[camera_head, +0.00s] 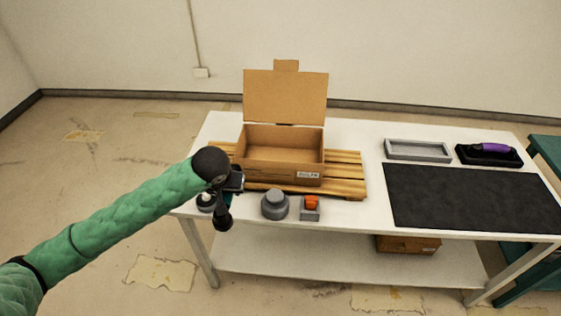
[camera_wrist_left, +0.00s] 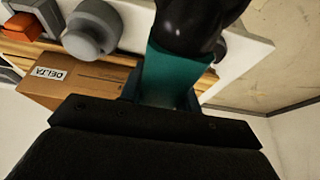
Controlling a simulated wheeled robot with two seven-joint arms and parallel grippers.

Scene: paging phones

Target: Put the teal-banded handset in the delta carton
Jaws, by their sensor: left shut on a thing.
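The teal-banded handset (camera_head: 223,219) is held in my left gripper (camera_head: 232,187), hanging in front of the table's left part with a black end downward. In the left wrist view its teal band (camera_wrist_left: 172,78) and rounded black end (camera_wrist_left: 197,18) stick out beyond the shut left gripper (camera_wrist_left: 163,100). The delta carton (camera_head: 281,170) stands open on a slatted wooden pallet, its flap raised and its visible inside empty. Its DELTA label (camera_wrist_left: 48,74) shows in the left wrist view. The gripper and handset are left of the label, at the carton's front left corner. My right gripper is out of view.
A round grey device (camera_head: 274,205) and a grey holder with an orange block (camera_head: 311,207) stand in front of the pallet (camera_head: 345,180). At right are a black mat (camera_head: 470,198), an empty grey tray (camera_head: 417,150) and a purple-banded handset (camera_head: 490,148) on a black base.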

